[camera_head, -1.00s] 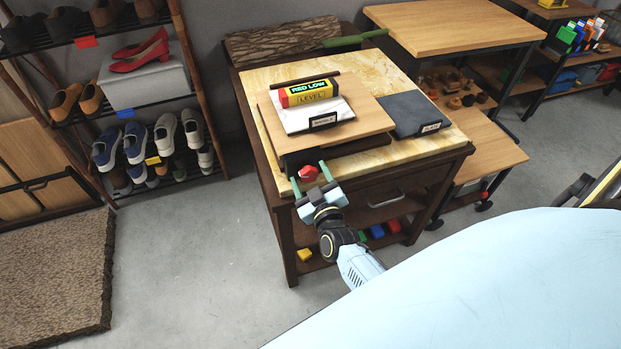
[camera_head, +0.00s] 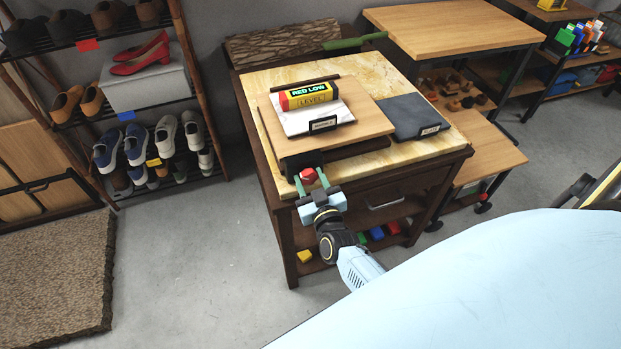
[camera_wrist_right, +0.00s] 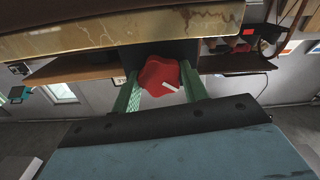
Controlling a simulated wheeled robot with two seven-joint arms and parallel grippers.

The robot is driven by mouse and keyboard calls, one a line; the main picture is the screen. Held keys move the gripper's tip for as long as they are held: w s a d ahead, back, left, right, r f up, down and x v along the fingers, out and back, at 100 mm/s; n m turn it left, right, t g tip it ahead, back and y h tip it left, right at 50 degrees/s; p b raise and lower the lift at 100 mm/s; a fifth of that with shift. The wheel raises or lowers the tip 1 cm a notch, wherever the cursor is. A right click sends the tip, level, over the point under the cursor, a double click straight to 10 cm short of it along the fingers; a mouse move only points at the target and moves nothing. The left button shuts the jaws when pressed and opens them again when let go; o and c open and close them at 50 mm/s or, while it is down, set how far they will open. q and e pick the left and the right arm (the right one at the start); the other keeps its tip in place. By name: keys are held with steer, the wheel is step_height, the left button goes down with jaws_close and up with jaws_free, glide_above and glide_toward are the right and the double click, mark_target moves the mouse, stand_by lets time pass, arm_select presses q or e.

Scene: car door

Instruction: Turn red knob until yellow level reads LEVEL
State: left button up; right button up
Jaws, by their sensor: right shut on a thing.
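The red knob (camera_head: 308,176) sits at the near left of the wooden board on the cabinet top. It also shows in the right wrist view (camera_wrist_right: 160,76), with a white mark on its lower right. My right gripper (camera_head: 309,181) is shut on the knob, a green finger on each side; the fingers also show in the right wrist view (camera_wrist_right: 160,92). The yellow level (camera_head: 313,94) lies on the tilted board (camera_head: 367,118) with a white sheet under it. Its display reads "RED LOW", and its red end is at the left. My left gripper is out of view.
A dark slate (camera_head: 415,117) lies right of the board on the stone cabinet top (camera_head: 440,143). A green-handled thing (camera_head: 355,41) is behind. A shoe rack (camera_head: 150,100) stands left, a wooden table (camera_head: 450,30) right. The floor in front is clear.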

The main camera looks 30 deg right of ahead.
steer(key=shift+m, duration=1)
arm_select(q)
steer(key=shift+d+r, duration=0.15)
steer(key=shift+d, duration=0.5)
arm_select(e)
steer(key=o, duration=1)
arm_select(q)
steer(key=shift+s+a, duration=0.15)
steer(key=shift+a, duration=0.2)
arm_select(e)
steer(key=shift+s, duration=0.2)
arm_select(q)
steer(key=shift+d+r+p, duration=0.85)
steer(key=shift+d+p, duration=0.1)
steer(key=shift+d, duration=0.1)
arm_select(e)
steer(key=v, duration=1.3)
